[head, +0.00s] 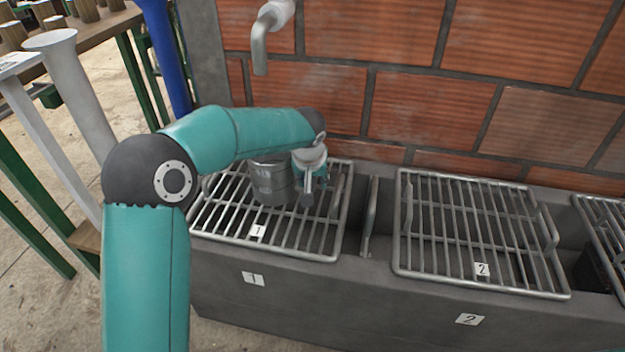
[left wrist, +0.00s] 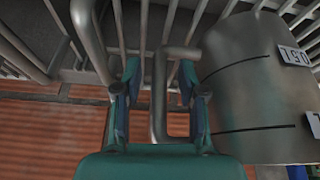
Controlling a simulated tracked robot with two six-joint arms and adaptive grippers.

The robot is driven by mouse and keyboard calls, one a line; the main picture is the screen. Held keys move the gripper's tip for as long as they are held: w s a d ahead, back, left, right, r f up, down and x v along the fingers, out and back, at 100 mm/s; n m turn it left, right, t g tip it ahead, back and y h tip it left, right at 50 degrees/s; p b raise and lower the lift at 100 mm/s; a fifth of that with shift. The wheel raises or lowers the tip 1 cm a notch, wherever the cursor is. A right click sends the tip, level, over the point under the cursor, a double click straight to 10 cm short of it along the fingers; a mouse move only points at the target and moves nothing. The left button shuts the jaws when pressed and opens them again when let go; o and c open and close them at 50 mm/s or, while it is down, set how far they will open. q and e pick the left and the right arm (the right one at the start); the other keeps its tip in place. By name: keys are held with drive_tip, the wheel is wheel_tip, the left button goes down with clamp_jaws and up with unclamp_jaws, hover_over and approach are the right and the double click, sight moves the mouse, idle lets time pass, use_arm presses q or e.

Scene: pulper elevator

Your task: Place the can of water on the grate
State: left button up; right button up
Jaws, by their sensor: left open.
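The can of water (head: 270,180) is a grey metal cylinder that appears to stand upright on the grate marked 1 (head: 315,245). In the left wrist view the can (left wrist: 245,85) is at the right, with dark lines, labels and a square bent handle (left wrist: 159,100). My left gripper (head: 310,190) is just right of the can, partly hidden by its own wrist. In the left wrist view my left gripper (left wrist: 160,88) is open, with its fingers on either side of the handle. My right gripper is not in view.
The grate marked 2 (head: 475,240) lies bare on the grey trough (head: 400,300) to the right, with another grate (head: 610,225) beyond. A tap (head: 262,40) sticks out of the brick wall (head: 410,100) above grate 1. A wooden table stands at upper left.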

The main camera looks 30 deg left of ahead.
use_arm(q)
drive_tip(key=p+v, duration=0.4)
drive_tip(key=v, duration=0.8)
drive_tip(key=shift+r, duration=0.1)
